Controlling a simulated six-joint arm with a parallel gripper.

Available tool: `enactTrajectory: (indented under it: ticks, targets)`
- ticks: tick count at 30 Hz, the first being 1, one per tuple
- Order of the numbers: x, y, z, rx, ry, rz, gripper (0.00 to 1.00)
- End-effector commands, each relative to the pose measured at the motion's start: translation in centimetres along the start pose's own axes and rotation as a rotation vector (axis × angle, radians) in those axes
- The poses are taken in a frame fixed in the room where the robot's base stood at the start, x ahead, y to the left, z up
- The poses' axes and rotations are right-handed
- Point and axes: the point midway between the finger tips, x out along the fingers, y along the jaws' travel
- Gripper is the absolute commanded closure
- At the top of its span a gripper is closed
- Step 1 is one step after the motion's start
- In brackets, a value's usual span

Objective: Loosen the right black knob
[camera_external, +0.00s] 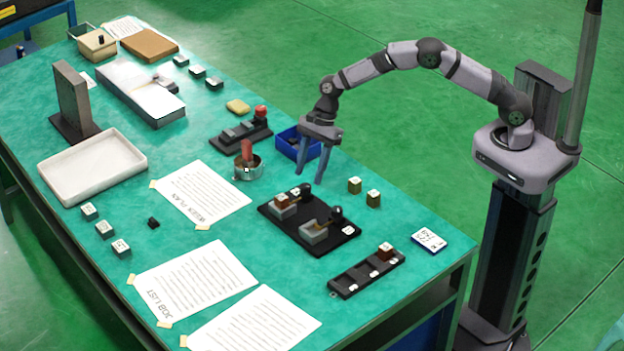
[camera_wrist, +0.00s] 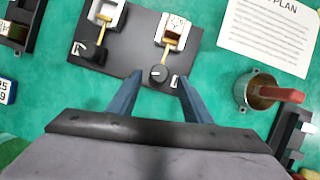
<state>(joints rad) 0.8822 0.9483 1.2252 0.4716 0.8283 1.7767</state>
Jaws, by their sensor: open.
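A black plate (camera_external: 278,225) carries two small clamps, each with a black knob. In the external view one black knob (camera_external: 305,189) is at the back left of the plate and the other black knob (camera_external: 336,213) is at the right. The wrist view shows the first knob (camera_wrist: 158,73) at the right, by a clamp holding a labelled block (camera_wrist: 175,26). The other knob (camera_wrist: 82,49) is at the left. My gripper (camera_external: 309,177) is open and empty, above the back-left knob. In the wrist view that knob appears between my fingertips (camera_wrist: 160,75).
A metal cup with a red handle (camera_external: 247,166) and a blue bin (camera_external: 290,140) stand near my gripper. Two small blocks (camera_external: 364,191) are right of the plate. A black rack (camera_external: 360,276) lies in front, and a paper sheet (camera_external: 203,195) lies left.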

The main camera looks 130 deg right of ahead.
Motion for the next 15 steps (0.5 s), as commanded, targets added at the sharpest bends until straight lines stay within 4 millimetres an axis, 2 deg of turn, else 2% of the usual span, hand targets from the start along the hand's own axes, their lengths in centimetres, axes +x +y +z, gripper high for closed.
enactTrajectory:
  ticks: [7,15]
  targets:
    - [2.6,0.1,0.1,0.000,0.000,0.002,0.55]
    - [3.6,0.0,0.0,0.000,0.000,0.000,0.55]
